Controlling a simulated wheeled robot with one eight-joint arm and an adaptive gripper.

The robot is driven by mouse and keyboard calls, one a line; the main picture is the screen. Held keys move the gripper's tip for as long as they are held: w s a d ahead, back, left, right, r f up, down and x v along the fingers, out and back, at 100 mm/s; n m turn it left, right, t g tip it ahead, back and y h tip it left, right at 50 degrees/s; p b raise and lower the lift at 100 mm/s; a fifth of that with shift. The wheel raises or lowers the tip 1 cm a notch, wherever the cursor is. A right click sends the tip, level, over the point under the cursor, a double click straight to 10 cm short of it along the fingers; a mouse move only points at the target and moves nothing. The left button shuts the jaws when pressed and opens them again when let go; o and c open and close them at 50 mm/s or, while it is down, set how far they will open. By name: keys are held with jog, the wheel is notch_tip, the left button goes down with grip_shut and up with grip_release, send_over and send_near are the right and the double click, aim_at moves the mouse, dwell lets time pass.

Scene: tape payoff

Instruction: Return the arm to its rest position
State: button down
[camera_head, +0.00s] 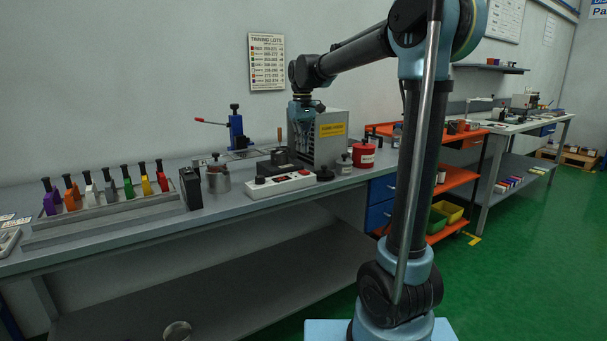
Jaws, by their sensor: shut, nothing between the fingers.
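My arm rises from its light-blue base at the lower right, reaches left across the picture and bends down over the bench. My gripper (302,143) hangs pointing down in front of a grey box (332,150) with a yellow label. It is small and dark against the box. It is shut, and nothing shows in it. Whether the fingertips touch anything below cannot be told from this view.
The grey bench (130,228) carries a rack of several coloured-handled tools (105,192), a blue press (236,132), a white control panel (281,187) and a red pot (364,153). An orange cart (457,178) stands behind my arm. Green floor (530,260) is clear at right.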

jog(key=s+d+f+m+t, duration=0.1)
jog(key=s+d+f+m, duration=0.1)
jog(key=s+d+f, duration=0.35)
jog(key=s+d+f+m, duration=0.1)
jog(key=s+d+f, duration=0.2)
jog(key=s+d, duration=0.55)
jog(key=s+d+f+m+t, duration=0.15)
jog(key=s+d+f, duration=0.3)
jog(key=s, duration=0.55)
jog(key=s+d+f+m, duration=0.2)
jog(key=s+f, duration=0.5)
jog(key=f, duration=0.3)
jog(key=shift+s+d+f, duration=0.15)
jog(key=shift+s+d, duration=0.25)
jog(key=shift+w+f, duration=0.2)
jog(key=shift+w, duration=0.3)
